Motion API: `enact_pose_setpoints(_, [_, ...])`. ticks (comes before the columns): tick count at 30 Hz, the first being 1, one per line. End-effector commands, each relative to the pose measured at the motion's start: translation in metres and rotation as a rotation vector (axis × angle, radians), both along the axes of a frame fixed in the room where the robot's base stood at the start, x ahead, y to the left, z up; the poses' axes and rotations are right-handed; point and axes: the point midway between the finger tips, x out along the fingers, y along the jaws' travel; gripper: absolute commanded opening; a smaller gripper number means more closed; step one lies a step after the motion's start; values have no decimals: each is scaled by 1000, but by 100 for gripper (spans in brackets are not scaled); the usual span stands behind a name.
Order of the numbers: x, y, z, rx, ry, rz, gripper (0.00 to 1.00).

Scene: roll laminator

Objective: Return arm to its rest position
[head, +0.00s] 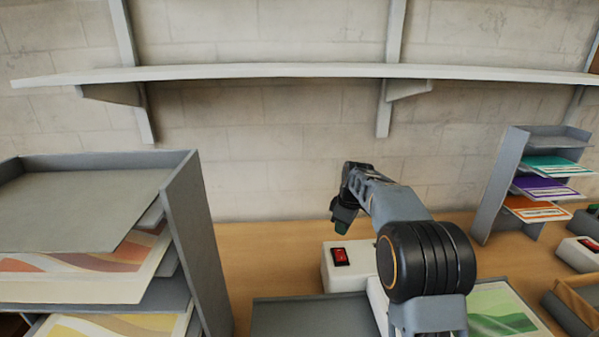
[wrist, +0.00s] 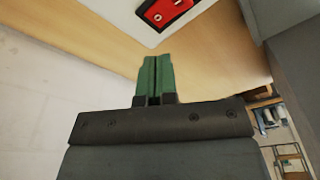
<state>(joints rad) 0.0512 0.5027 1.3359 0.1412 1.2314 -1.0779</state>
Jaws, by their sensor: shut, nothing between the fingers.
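My arm reaches forward over the wooden table in the head view, with a black joint nearest the camera. My gripper (head: 341,226) hangs at the arm's far end, above the table behind the white laminator box. In the wrist view my gripper (wrist: 156,75) shows two green fingers side by side, shut with nothing between them. The fingertips are apart from the box and point towards its red switch (wrist: 168,8). The same red switch (head: 340,257) sits on top of the white box (head: 334,277) in the head view. My arm hides part of the box.
A grey paper rack (head: 190,215) stands close on the left. A smaller rack (head: 497,190) with coloured sheets stands at the back right. A white shelf (head: 260,72) runs along the wall above. A green sheet (head: 500,308) lies at front right. Bare table (head: 270,250) shows left of the box.

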Motion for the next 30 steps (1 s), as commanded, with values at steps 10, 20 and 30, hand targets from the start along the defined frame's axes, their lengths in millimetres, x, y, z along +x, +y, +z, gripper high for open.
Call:
enact_pose_setpoints(10, [-62, -4, -28, -13, 77, -534, 0])
enact_pose_setpoints(20, [-195, -1, -4, 22, -23, -944, 0])
enact_pose_setpoints(30, [-282, 2, 2, 89, -167, -1002, 0])
